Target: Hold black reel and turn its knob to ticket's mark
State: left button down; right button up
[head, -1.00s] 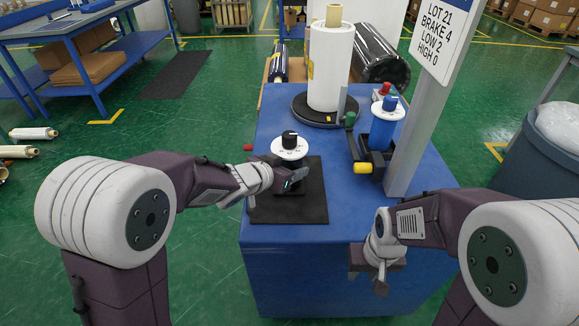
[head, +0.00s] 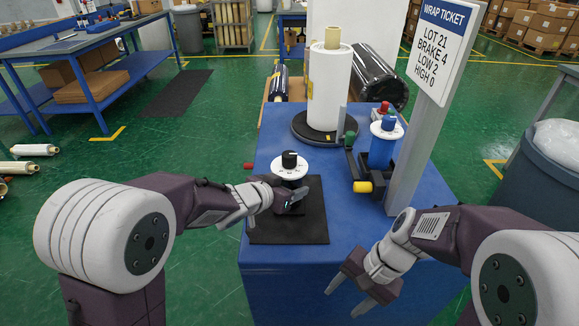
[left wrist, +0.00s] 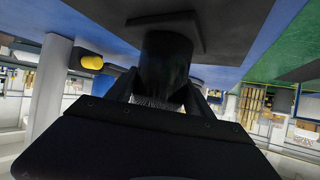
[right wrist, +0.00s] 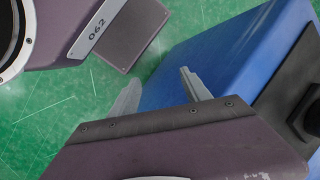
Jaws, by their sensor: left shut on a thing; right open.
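The black reel (left wrist: 168,62) stands upright on a black mat (head: 262,228) on the blue cart. Its top carries a white dial (head: 289,170) with a black knob (head: 289,158); the dial's marks are too small to read. My left gripper (head: 291,201) is shut on the reel's body below the dial, and its fingers flank the body in the left wrist view. My right gripper (head: 342,301) is open and empty, low in front of the cart, to the right of the reel. The ticket (head: 444,45) on the post reads LOT 21, BRAKE 4, LOW 2, HIGH 0.
A blue reel (head: 383,145) with a white dial stands to the right, beside a yellow-ended handle (head: 363,187). A tall white roll (head: 329,90) stands on a black turntable behind. The grey post (head: 418,150) rises at the cart's right side. The cart's front right top is clear.

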aim_at(296, 160)
jog(key=w+a+r+m+y, duration=0.1)
jog(key=a+r+m+y, duration=0.1)
jog(key=w+a+r+m+t+y, duration=0.1)
jog(key=w+a+r+m+y, duration=0.1)
jog(key=m, duration=0.1)
jog(key=w+a+r+m+y, duration=0.2)
jog(key=shift+w+a+r, duration=0.1)
jog(key=shift+a+r, duration=0.05)
jog(key=shift+r, duration=0.1)
jog(key=w+r+m+t, duration=0.1)
jog(key=w+r+m+y, duration=0.1)
jog(key=w, duration=0.1)
jog(key=w+r+m+t+y, duration=0.1)
jog(key=r, duration=0.1)
jog(key=shift+w+a+m+t, duration=0.25)
jog(key=shift+a+m+t, duration=0.05)
jog(key=shift+a+m, duration=0.1)
jog(key=w+d+r+m+t+y, duration=0.3)
jog(key=w+d+r+m+t, duration=0.2)
jog(key=w+r+m+t, duration=0.3)
jog(key=shift+n+g, duration=0.7)
jog(key=x, duration=1.3)
jog(key=shift+w+d+r, duration=0.2)
jog(key=shift+r, duration=0.2)
